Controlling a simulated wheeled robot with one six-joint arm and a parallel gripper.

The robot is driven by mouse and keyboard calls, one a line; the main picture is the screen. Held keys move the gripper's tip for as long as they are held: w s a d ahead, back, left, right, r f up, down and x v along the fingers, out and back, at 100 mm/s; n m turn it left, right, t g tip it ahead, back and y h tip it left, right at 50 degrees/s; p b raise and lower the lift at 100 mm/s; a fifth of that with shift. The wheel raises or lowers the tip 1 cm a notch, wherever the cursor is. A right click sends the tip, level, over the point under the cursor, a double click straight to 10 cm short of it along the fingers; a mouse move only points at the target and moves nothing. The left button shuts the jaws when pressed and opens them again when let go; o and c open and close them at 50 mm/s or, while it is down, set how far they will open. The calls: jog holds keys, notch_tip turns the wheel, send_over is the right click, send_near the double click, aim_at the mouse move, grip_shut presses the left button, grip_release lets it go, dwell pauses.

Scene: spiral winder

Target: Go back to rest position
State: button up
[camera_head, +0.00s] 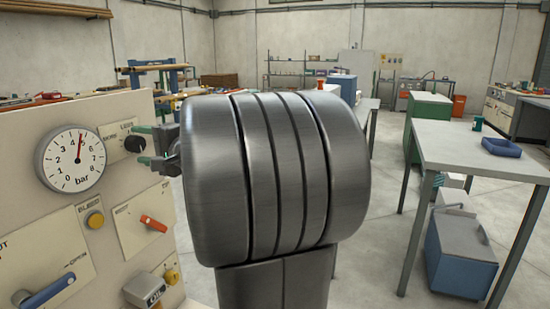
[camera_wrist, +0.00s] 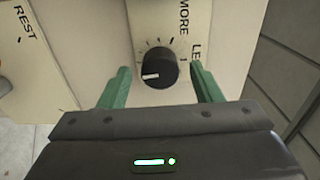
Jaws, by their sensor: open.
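My gripper (camera_head: 139,146) is at the upper right part of the control panel in the head view, its two green fingers apart. In the wrist view the open gripper (camera_wrist: 160,70) has one finger on either side of a black round knob (camera_wrist: 158,69). The knob's white pointer line points left. A gap shows between the knob and each finger, and nothing is held. The same knob (camera_head: 134,143) shows at the left of the fingers in the head view. My large grey arm link hides much of the middle of the head view.
The panel (camera_head: 80,235) carries a pressure gauge (camera_head: 72,159), a yellow button (camera_head: 95,219), an orange lever (camera_head: 153,223) and a blue handle (camera_head: 48,291). A grey table (camera_head: 475,153) with a blue tray (camera_head: 501,147) stands right. Open floor (camera_head: 375,230) lies between.

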jog(key=n+b, duration=0.1)
jog(key=n, duration=0.4)
jog(key=shift+n, duration=0.3)
jog(key=n, duration=0.5)
dwell(0.4)
